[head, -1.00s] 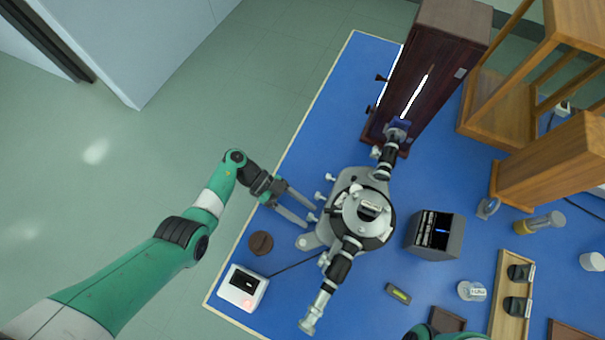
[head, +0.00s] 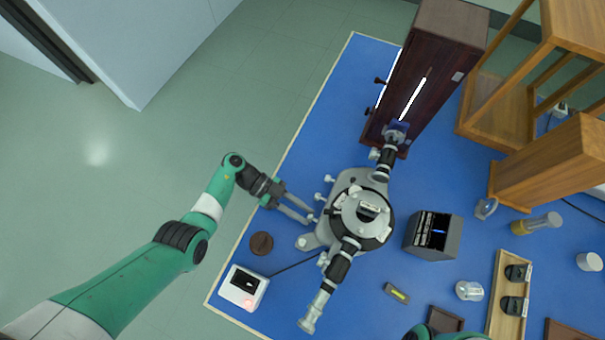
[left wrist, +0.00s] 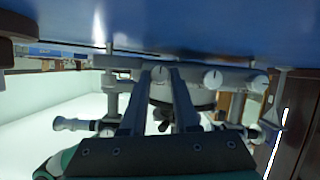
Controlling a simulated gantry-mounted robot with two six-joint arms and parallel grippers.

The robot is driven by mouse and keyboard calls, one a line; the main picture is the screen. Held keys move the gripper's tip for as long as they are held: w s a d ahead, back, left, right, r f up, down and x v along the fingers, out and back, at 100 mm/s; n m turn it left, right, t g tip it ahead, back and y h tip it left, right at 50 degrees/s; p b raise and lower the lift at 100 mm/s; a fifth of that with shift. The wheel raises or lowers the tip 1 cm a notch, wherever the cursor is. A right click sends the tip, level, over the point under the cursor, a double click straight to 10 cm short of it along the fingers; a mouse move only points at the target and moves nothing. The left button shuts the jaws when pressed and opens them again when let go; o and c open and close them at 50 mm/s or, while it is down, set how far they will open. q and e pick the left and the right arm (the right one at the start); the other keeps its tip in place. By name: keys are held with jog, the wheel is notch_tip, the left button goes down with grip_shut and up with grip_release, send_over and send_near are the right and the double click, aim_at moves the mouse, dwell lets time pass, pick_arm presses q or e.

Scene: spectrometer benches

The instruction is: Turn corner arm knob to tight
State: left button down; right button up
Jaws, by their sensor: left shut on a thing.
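The spectrometer (head: 360,218) stands on the blue bench top, with a round silver table in its middle and two dark-and-silver tubes. Several small silver knobs stick out of its left side. My left gripper (head: 311,215) reaches in from the left, its two fingers shut on one of these, the arm knob (left wrist: 160,73). The left wrist view shows the knob's round, marked face between the fingertips. Another similar knob (left wrist: 212,79) sits to the right of the fingers there. In the head view the held knob is mostly hidden by the fingertips. My right gripper is outside both views.
A white box (head: 243,288) with a cable and a brown disc (head: 261,243) lie near the left fingers. A dark lamp housing (head: 430,75) stands behind, and a black-faced box (head: 434,235) stands right of the spectrometer. The floor at left is clear.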

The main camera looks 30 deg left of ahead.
pick_arm(q)
jog(key=shift+s+r+m+t+p, duration=0.2)
jog(key=shift+m+t+p, duration=0.3)
jog(key=shift+m+p, duration=0.35)
jog(key=shift+f+m+t+p, duration=0.1)
jog(key=shift+m+t+p, duration=0.35)
jog(key=shift+m, duration=0.1)
jog(key=shift+s+m+t, duration=0.1)
jog(key=shift+m+t, duration=0.35)
jog(key=shift+m, duration=0.15)
jog(key=shift+s+d+f+m+t, duration=0.1)
jog(key=shift+f+m+t, duration=0.1)
jog(key=shift+m+t, duration=0.3)
jog(key=m, duration=0.1)
jog(key=m+t, duration=0.1)
jog(key=shift+s+f+m+b, duration=0.1)
jog(key=shift+f+m+b, duration=0.1)
jog(key=shift+m+b, duration=0.2)
jog(key=shift+s+m+t+b, duration=0.1)
jog(key=shift+m+t+b, duration=1)
jog(key=shift+m, duration=0.4)
jog(key=c, duration=0.7)
grip_release()
